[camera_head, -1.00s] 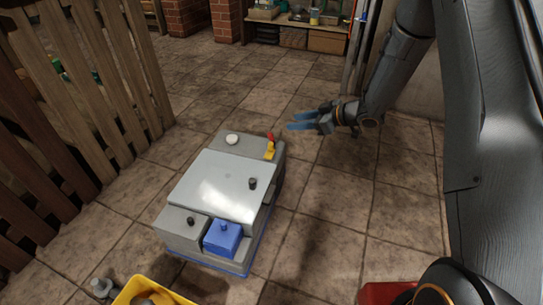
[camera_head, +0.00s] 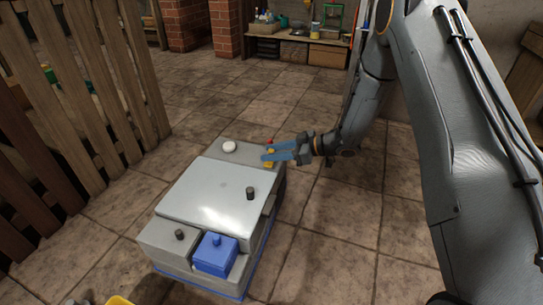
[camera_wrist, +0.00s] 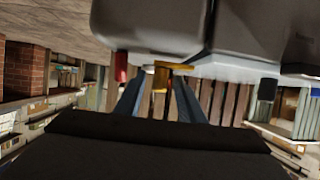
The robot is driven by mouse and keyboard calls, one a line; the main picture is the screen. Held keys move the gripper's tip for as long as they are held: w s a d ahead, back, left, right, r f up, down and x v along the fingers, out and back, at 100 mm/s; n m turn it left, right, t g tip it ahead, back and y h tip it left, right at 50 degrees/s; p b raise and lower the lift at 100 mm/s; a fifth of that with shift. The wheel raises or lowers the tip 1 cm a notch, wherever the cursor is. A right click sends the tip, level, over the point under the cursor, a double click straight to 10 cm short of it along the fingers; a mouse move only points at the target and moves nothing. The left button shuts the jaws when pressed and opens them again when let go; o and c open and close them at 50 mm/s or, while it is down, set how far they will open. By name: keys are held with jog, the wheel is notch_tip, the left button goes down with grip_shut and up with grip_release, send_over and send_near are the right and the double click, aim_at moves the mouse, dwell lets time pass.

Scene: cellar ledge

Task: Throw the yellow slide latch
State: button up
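The yellow slide latch (camera_head: 269,160) sits on the far right corner of a grey box, beside a red piece (camera_head: 270,140). The wrist view shows the yellow latch (camera_wrist: 162,76) hanging from the box edge, because that picture is upside down.
The grey box (camera_head: 165,240) stands on the tiled floor. It carries a pale lid (camera_head: 210,190), a white button (camera_head: 229,147), a black knob (camera_head: 250,193) and a blue block (camera_head: 216,256). A wooden fence (camera_head: 110,90) is at left. Floor right of the box is clear.

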aim_at(268, 165)
jog(key=shift+w+a+f, duration=0.1)
jog(key=shift+a, duration=0.15)
grip_shut()
jog(key=s+p, duration=0.1)
jog(key=s+a+p, duration=0.1)
jog(key=s+p, duration=0.1)
jog(key=shift+s, duration=0.25)
dwell(0.3)
